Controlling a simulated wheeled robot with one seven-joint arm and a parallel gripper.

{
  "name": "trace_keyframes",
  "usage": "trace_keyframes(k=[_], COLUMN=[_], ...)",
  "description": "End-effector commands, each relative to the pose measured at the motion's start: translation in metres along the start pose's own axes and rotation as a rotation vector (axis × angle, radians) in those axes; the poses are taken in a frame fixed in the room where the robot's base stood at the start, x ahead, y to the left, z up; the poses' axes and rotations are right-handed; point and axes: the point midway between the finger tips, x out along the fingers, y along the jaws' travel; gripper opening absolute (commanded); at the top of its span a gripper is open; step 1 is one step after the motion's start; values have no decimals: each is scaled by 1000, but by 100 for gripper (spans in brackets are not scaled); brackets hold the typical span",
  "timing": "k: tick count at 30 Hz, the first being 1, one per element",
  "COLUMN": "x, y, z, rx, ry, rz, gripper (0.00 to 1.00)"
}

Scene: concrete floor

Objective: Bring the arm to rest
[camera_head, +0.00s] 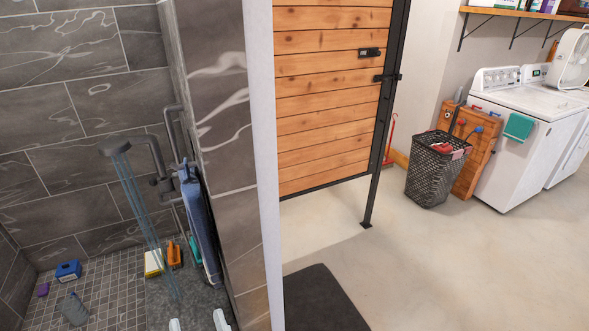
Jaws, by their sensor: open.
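My gripper (198,322) shows only as two white fingertips at the bottom edge, left of the picture's middle. The fingertips are apart, with the grey shower floor visible between them. I see nothing held between them. The rest of my arm is out of view. The gripper appears in front of the shower area, left of the tiled wall end (220,130).
A shower head (115,146) runs water at left. Bottles and boxes, including a blue box (68,271), stand on the shower floor. Right of the wall are a dark mat (322,300), a wooden door (330,100), a basket (436,170) and a washer (525,130). The concrete floor between is clear.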

Motion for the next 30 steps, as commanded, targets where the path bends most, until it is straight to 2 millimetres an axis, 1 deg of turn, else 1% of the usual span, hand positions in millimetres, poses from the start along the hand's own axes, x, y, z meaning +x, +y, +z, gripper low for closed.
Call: trace_keyframes(k=[5,8,12,14,15,17,18,20,21,23,24,30], x=[-38,-73,-127,-150,-165,-188,-204,-226,-241,-263,-277,-344], y=[26,51,85,97,105,115,122,130,135,142,145,157], z=[-27,-44,-64,-71,-75,-82,-85,-91,-94,-99,-102,-115], rx=[0,-23,-76,-103,-123,-151,-172,-202,-223,-254,-276,-390], ry=[53,70,64,50,39,19,3,-22,-42,-74,-95,-221], rz=[-9,1,37,60,79,107,130,165,191,232,261,409], gripper=[60,60,60,60,60,60,60,60,60,60,60,60])
